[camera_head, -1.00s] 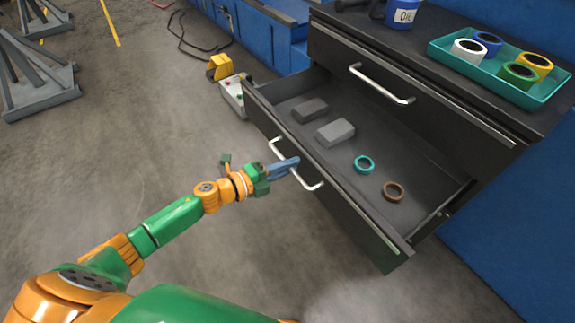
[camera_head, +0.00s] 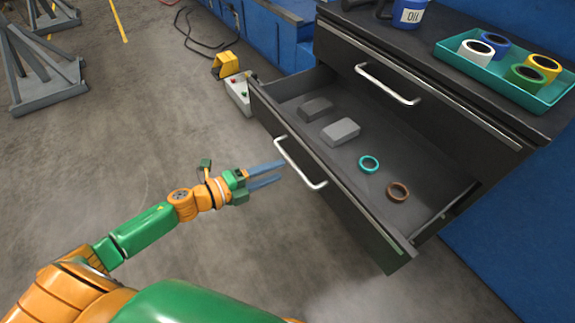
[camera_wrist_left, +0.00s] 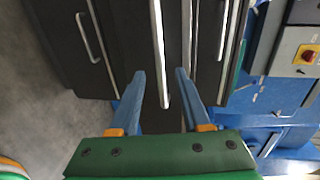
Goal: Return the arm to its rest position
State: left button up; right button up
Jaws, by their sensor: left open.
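My left arm comes in from the left in the head view. Its gripper (camera_head: 282,172) is open and empty, with two blue fingers just left of the drawer handle (camera_head: 300,164). In the left wrist view, the fingers (camera_wrist_left: 160,88) are apart, with the handle (camera_wrist_left: 160,55) showing ahead between them. The gripper looks clear of the handle. The lower drawer (camera_head: 335,195) is pulled open. My right gripper is not in view.
The open drawer holds two grey blocks (camera_head: 340,131), a teal ring (camera_head: 369,164) and a brown ring (camera_head: 398,191). A teal tray (camera_head: 495,85) with several tape rolls sits on the cabinet. A yellow-and-grey pedal box (camera_head: 238,92) stands behind the drawer. Floor left of the drawer is free.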

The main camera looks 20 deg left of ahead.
pick_arm(q)
jog(key=shift+s+a+r, duration=0.1)
jog(key=shift+s+a, duration=0.15)
jog(key=shift+s, duration=0.1)
jog(key=s+a+f+n+g+y+p, duration=0.2)
jog(key=s+a+f+n+y+p, duration=0.25)
jog(key=f+n, duration=0.4)
jog(key=s+a+f+n+g+y+p, duration=0.2)
jog(key=s+a+f+n+y+p, duration=0.15)
jog(key=s+f+n+y, duration=0.35)
jog(key=s+d+f+n+g, duration=0.2)
jog(key=s+f, duration=0.1)
jog(key=s, duration=0.4)
jog(key=s+d+f+n+g+h+p, duration=0.1)
jog(key=s+d+f+n+g, duration=0.1)
jog(key=s, duration=0.5)
jog(key=s+d+f+n+g+h+p, duration=0.1)
jog(key=s+d+f+n+g, duration=0.2)
jog(key=s, duration=0.5)
jog(key=shift+f+n, duration=0.35)
jog(key=shift+f, duration=0.35)
